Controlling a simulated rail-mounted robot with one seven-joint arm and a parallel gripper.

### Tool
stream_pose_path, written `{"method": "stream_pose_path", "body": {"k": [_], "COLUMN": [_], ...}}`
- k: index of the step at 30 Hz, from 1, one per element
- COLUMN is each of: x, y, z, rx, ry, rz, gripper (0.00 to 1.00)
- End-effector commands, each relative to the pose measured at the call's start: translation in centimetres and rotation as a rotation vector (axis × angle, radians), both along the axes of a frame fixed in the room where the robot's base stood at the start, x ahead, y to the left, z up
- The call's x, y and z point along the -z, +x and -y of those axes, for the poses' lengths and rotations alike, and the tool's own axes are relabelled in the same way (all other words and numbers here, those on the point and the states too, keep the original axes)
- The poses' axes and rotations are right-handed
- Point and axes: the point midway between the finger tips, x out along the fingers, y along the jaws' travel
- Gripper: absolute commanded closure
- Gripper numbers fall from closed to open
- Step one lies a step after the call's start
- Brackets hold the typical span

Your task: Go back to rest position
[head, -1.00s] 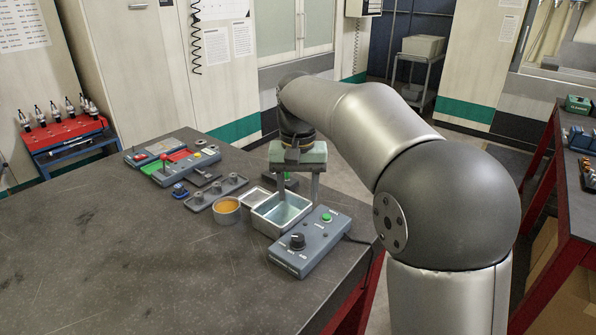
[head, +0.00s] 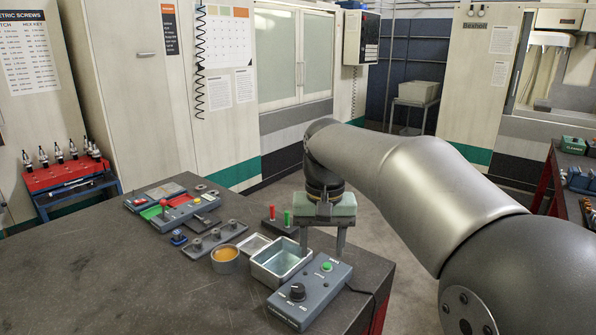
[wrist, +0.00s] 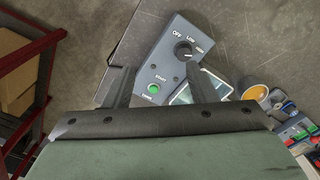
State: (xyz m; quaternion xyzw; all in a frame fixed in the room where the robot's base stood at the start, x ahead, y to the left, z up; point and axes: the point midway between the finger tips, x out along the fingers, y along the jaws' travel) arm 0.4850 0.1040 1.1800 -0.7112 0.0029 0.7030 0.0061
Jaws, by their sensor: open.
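My gripper (head: 322,238) is open and empty, pointing down above the right edge of the dark table (head: 100,270). In the head view its fingers hang over the square metal tin (head: 285,262) and the grey control box (head: 312,290). The wrist view shows the two spread fingers (wrist: 158,88), with the control box (wrist: 165,65) below and between them. The box has a black knob and a green button. I cannot tell the exact height of the fingertips above it.
A round container with orange contents (head: 225,260) stands left of the tin. A grey block with several posts (head: 214,238) and a red and green tray (head: 165,213) lie behind. Red and green pegs stand near my gripper. The table's left and front are clear.

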Motion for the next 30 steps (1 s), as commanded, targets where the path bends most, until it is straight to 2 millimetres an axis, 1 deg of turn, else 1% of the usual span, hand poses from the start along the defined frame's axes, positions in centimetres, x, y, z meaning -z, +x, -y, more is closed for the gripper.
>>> {"method": "stream_pose_path", "body": {"k": [1, 2, 3, 5, 6, 8, 9, 12, 15, 18, 30], "x": [1.1, 1.9, 3.1, 5.0, 6.4, 8.4, 9.7, 12.5, 14.3, 15.2, 15.2], "y": [-2.4, -3.7, -5.6, -8.5, -10.5, -13.4, -15.2, -18.9, -21.4, -22.5, -22.5], "z": [1.8, 2.7, 3.9, 5.5, 6.4, 7.6, 8.2, 9.3, 9.9, 10.1, 10.1], "rx": [0.005, 0.002, 0.000, -0.003, -0.005, -0.009, -0.012, -0.017, -0.021, -0.024, -0.024], "ry": [0.001, 0.001, 0.002, 0.003, 0.003, 0.002, 0.002, -0.001, -0.002, -0.002, -0.002], "rz": [0.002, 0.005, 0.010, 0.016, 0.019, 0.025, 0.027, 0.033, 0.036, 0.038, 0.038], "gripper": [0.48, 0.48, 0.48, 0.48, 0.48, 0.48, 0.48, 0.48, 0.48, 0.48, 0.48]}}
